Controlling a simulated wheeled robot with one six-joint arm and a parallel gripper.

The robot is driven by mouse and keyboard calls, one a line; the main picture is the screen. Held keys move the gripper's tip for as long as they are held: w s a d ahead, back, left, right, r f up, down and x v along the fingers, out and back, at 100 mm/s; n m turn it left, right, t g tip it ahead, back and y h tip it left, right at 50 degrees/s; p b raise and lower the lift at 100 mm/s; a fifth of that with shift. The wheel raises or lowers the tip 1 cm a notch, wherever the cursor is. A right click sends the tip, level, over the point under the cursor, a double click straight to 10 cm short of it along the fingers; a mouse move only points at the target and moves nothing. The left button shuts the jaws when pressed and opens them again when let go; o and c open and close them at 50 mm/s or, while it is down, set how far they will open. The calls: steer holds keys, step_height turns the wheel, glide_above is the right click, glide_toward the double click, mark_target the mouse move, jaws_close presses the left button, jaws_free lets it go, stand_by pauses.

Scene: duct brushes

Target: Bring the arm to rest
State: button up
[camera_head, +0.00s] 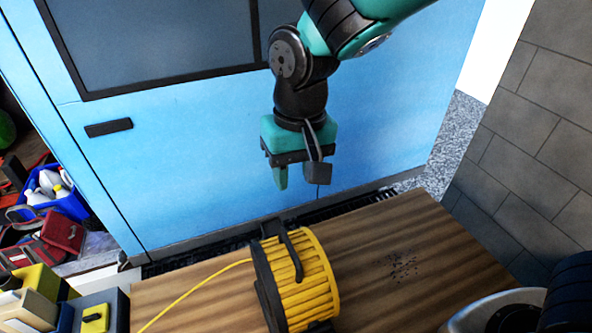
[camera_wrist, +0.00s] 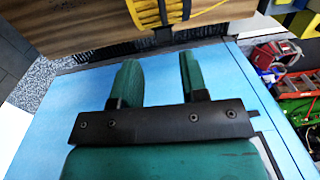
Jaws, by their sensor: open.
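My gripper (camera_head: 297,182) hangs from my teal and black arm above the far edge of the wooden table, in front of the blue cabinet. In the wrist view my gripper's two green fingers (camera_wrist: 160,80) stand apart with nothing between them. A yellow and black cable reel (camera_head: 299,283) stands on the table below and nearer than the gripper, not touching it. The reel also shows at the top of the wrist view (camera_wrist: 160,12), beyond the fingertips.
The wooden table (camera_head: 376,288) bears dark specks at right; a yellow cable (camera_head: 196,296) runs left from the reel. A blue cabinet (camera_head: 200,170) stands behind. A blue crate with white bottles (camera_head: 68,205), red cases and boxes are at left. A grey tiled wall (camera_head: 535,130) is at right.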

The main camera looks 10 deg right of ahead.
steer(key=s+d+r+n+y+b, duration=0.1)
steer(key=s+d+n, duration=0.1)
steer(key=s, duration=0.5)
steer(key=s+d+r+n+y+b, duration=0.2)
steer(key=s+d+n, duration=0.1)
steer(key=s+d, duration=0.2)
steer(key=shift+s+r, duration=0.25)
steer(key=shift+s, duration=0.6)
stand_by(1.0)
